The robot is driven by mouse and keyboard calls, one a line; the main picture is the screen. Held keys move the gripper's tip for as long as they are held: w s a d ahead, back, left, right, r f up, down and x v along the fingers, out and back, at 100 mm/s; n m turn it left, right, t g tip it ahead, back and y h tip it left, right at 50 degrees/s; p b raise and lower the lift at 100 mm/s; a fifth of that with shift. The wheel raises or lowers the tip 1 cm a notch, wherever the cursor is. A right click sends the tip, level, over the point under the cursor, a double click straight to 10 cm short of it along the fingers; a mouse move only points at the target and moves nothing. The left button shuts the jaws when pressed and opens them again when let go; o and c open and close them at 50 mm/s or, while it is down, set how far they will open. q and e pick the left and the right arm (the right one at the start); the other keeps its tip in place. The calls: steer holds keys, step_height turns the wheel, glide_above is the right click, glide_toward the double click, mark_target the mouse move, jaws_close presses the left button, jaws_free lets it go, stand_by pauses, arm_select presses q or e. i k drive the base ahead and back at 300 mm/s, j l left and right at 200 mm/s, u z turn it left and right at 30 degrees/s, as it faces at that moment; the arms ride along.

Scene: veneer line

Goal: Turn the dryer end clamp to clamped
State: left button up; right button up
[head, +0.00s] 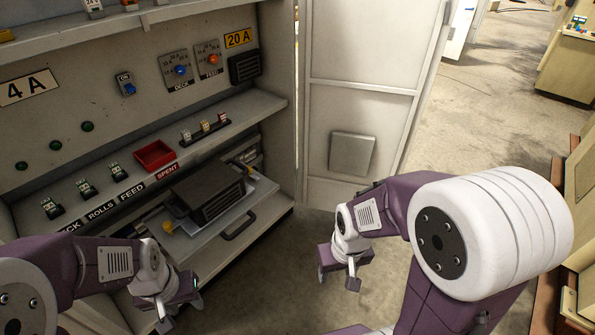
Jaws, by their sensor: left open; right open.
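No part in view carries a label reading dryer end clamp, so I cannot tell which part it is or how it is set. On a pull-out tray (196,250) low in the grey cabinet sits a dark ribbed block (212,193), with a small yellow part (169,228) at its left. My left gripper (181,312) is open, pointing down at the lower left, in front of the cabinet. My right gripper (338,281) is open and empty, pointing down over the floor, right of the tray and apart from it.
The panel has a blue knob (181,70), an orange knob (212,59) and a blue switch (129,88). A red bin (154,155) and several small clips stand on the shelf. An open cabinet door (362,110) stands behind my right gripper. Bare floor (480,110) lies right.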

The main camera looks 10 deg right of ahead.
mark_target(250, 175)
steer(key=i+l, duration=0.25)
steer(key=i, duration=0.25)
steer(key=i+l, duration=0.25)
steer(key=i, duration=0.25)
steer(key=i+l, duration=0.25)
steer(key=i, duration=0.25)
steer(key=i+u, duration=0.05)
